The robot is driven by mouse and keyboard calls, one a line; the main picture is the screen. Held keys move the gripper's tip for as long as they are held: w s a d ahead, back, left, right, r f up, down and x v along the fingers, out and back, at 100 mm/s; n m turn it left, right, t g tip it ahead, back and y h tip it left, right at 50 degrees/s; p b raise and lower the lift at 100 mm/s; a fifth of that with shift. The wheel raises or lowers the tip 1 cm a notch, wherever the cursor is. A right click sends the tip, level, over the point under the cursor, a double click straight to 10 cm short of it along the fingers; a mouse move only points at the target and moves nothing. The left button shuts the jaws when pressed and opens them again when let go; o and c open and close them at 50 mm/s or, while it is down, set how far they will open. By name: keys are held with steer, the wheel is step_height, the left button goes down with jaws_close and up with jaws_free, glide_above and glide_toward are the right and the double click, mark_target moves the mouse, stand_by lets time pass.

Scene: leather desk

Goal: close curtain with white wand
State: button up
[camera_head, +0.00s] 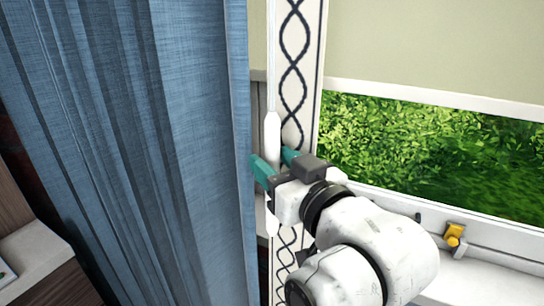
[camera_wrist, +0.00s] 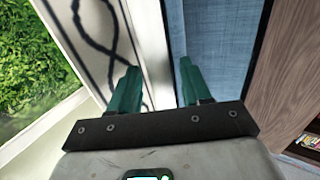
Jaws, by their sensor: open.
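The white wand (camera_head: 272,132) hangs upright beside the right edge of the blue curtain (camera_head: 190,130), its thin upper part rising out of the top of the head view. My gripper (camera_head: 272,161) has its two teal fingers apart, one to the left of the wand and one to the right. The wand appears to pass between them; the left finger is close to the curtain edge. In the wrist view, a pale upright band fills the gap between the open fingers (camera_wrist: 158,88); I cannot tell wand from trim there. Contact is not visible.
A patterned cream strip (camera_head: 300,75) hangs just right of the wand. The window (camera_head: 430,150), under a beige blind (camera_head: 440,45), shows green foliage. A yellow item (camera_head: 454,234) sits by the sill. A wooden cabinet (camera_head: 50,280) stands at lower left.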

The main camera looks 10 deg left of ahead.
steer(key=shift+w+a, duration=0.4)
steer(key=shift+w, duration=0.1)
steer(key=shift+c, duration=0.5)
jaws_close()
